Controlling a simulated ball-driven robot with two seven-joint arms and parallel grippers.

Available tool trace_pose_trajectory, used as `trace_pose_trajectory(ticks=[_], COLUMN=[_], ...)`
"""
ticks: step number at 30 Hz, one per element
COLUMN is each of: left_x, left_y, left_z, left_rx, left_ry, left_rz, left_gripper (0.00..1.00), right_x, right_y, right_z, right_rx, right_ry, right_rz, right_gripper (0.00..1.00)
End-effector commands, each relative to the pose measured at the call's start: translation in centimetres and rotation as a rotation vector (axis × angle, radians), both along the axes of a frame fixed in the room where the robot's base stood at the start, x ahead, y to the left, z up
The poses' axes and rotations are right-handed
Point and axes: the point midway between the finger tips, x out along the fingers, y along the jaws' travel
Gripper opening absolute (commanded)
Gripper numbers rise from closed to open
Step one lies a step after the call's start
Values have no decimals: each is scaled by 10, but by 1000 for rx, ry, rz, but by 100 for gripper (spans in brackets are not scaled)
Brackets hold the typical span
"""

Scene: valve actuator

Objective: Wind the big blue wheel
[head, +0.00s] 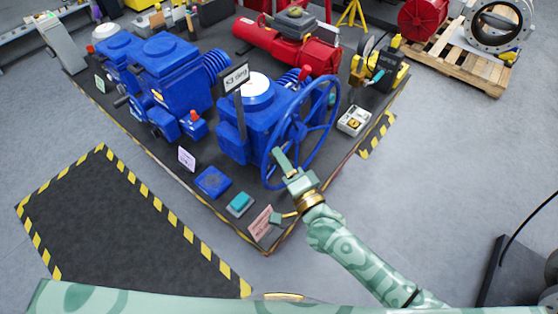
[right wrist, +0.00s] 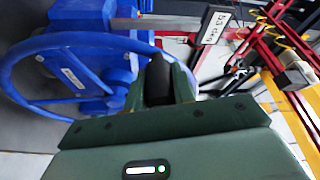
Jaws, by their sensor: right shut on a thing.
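The big blue wheel (head: 326,128) is a spoked handwheel, standing steeply tilted on the right side of a blue valve actuator (head: 240,118). My right gripper (head: 279,153) is at the wheel's lower left rim in the head view. In the right wrist view, its fingers (right wrist: 160,75) are shut on a dark, rounded handle (right wrist: 157,82) beside the blue rim (right wrist: 90,42). In the head view the gripper hides this handle. A small sign (head: 235,77) stands on a post by the actuator. My left gripper is not in view.
The actuator stands on a dark platform (head: 150,143) with striped edging. Another blue actuator (head: 172,75) is to the left, and a red one (head: 290,45) is behind. Open grey floor (head: 450,170) lies to the right.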

Motion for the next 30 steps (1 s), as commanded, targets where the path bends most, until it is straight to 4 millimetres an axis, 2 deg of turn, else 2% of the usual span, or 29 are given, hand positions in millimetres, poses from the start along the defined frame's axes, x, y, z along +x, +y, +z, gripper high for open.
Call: trace_pose_trajectory(ticks=[1, 7, 24, 25, 26, 27, 30], left_x=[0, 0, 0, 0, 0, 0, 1], left_y=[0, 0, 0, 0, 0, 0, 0], left_z=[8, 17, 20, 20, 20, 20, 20], left_rx=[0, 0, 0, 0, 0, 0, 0], left_ry=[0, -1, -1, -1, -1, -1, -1], left_rz=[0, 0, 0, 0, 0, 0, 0], left_gripper=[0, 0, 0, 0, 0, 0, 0], right_x=[3, 8, 11, 11, 11, 11, 10], right_y=[-2, -6, -7, -7, -7, -7, -7], right_z=[9, 17, 20, 20, 20, 19, 19], right_rx=[-5, -6, -8, -8, -7, -8, -8], right_ry=[-9, -13, -15, -15, -14, -14, -12], right_rz=[-2, -1, -1, -1, -1, -2, -1], right_gripper=[0, 0, 0, 35, 44, 48, 48])
